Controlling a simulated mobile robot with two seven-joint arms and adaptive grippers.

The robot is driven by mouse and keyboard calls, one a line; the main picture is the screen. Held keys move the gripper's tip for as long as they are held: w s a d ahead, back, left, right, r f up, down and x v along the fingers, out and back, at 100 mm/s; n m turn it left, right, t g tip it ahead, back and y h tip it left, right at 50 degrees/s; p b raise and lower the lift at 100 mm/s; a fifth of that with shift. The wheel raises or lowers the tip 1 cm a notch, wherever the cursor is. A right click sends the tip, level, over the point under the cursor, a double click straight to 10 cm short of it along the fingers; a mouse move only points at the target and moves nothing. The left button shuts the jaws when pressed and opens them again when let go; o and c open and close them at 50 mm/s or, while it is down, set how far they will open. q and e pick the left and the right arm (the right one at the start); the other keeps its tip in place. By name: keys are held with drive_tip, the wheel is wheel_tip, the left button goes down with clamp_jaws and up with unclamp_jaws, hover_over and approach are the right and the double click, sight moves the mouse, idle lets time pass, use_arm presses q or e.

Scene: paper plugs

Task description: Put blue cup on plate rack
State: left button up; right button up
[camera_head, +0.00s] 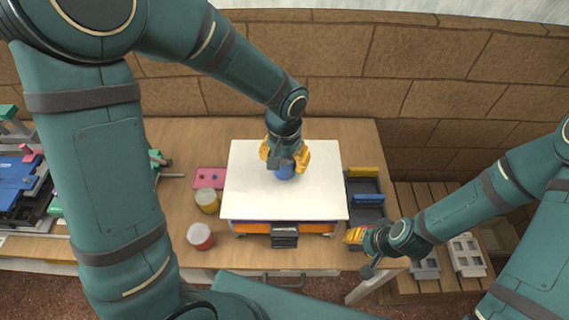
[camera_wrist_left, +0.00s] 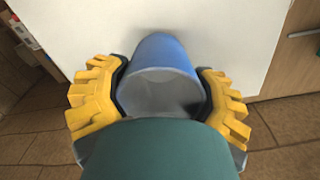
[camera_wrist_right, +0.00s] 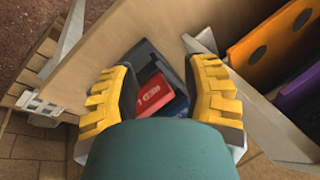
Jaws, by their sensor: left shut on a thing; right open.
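The blue cup (camera_head: 285,173) is over the middle of a wide white board (camera_head: 250,205), which tops a unit with orange and purple layers; this looks like the plate rack. My left gripper (camera_head: 285,157) is shut on the cup. The left wrist view shows the cup (camera_wrist_left: 160,60) between the yellow fingers, with the white board (camera_wrist_left: 235,35) beyond it. I cannot tell whether the cup touches the board. My right gripper (camera_head: 358,240) is open at the table's front right, by a dark tray (camera_head: 368,215); the right wrist view shows nothing gripped.
A red-bottomed jar (camera_head: 200,237), a yellow-bottomed jar (camera_head: 207,201) and a pink plate (camera_head: 210,178) stand left of the rack. A red box (camera_wrist_right: 152,95) lies in the dark tray. A black item (camera_head: 285,236) is at the rack's front. A brick wall stands behind.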

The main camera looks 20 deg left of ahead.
use_arm(q)
wheel_tip(320, 180, down, 2)
drive_tip(key=shift+w, duration=0.1)
use_arm(e)
drive_tip(key=shift+w+f, duration=0.1)
use_arm(q)
drive_tip(key=shift+f, duration=0.1)
use_arm(e)
drive_tip(key=shift+f, duration=0.15)
use_arm(q)
drive_tip(key=o, duration=1.2)
drive_tip(key=shift+r, duration=0.3)
use_arm(e)
drive_tip(key=shift+r, duration=0.25)
use_arm(q)
wheel_tip(320, 180, up, 12)
drive_tip(key=shift+f+p, duration=0.1)
drive_tip(key=shift+p, duration=0.4)
use_arm(e)
drive_tip(key=shift+r, duration=0.45)
